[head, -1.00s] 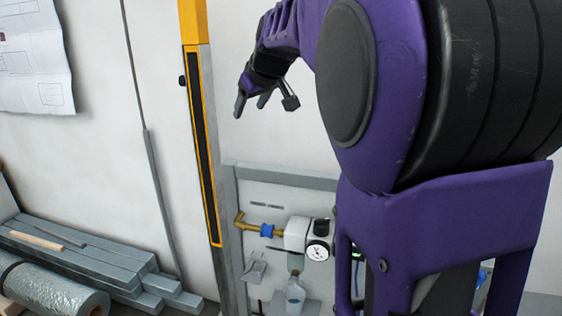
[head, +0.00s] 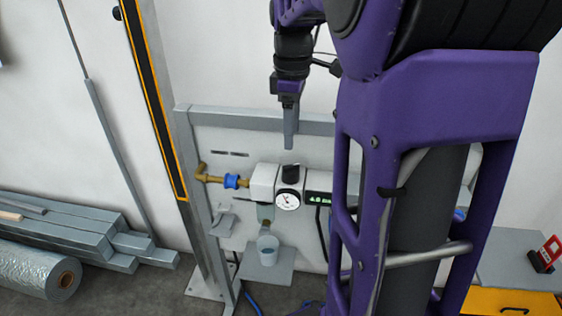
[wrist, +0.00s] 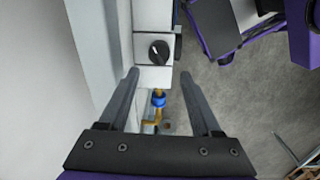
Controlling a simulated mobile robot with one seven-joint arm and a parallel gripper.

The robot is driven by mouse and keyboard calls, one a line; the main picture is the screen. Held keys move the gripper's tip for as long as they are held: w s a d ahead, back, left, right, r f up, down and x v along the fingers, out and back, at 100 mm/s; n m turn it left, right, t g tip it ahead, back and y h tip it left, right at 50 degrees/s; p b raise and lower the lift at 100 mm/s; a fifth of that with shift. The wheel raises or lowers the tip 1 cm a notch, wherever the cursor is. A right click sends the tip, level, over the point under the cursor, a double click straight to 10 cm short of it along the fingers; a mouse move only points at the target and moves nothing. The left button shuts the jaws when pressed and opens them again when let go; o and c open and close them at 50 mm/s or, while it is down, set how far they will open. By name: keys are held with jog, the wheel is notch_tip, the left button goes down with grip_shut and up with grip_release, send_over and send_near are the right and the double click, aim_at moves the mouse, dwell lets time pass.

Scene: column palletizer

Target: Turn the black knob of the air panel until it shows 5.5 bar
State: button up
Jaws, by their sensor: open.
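The black knob (head: 291,172) stands on top of the white regulator block (head: 264,183) of the air panel. In the wrist view the knob (wrist: 159,51) is round, with a pale mark on it. A round white gauge (head: 287,200) is on the front of the block, and a green lit display (head: 318,199) is to its right; its digits are too small to read surely. My gripper (head: 289,146) points down just above the knob, apart from it. In the wrist view my gripper (wrist: 159,73) is open and empty, and the knob lies ahead of its fingertips.
A brass fitting with a blue collar (head: 232,181) sticks out left of the block. A grey frame bar (head: 255,119) runs behind. A yellow-edged post (head: 160,110) stands at left. A clear cup (head: 268,247) sits below. Grey bars (head: 75,228) lie at far left.

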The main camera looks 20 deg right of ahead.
aim_at(291, 166)
jog(key=f+b, duration=0.1)
jog(key=f, duration=0.4)
jog(key=f+b, duration=0.1)
jog(key=f, duration=0.4)
jog(key=shift+w+d+f, duration=0.2)
grip_shut()
jog(key=shift+r, duration=0.1)
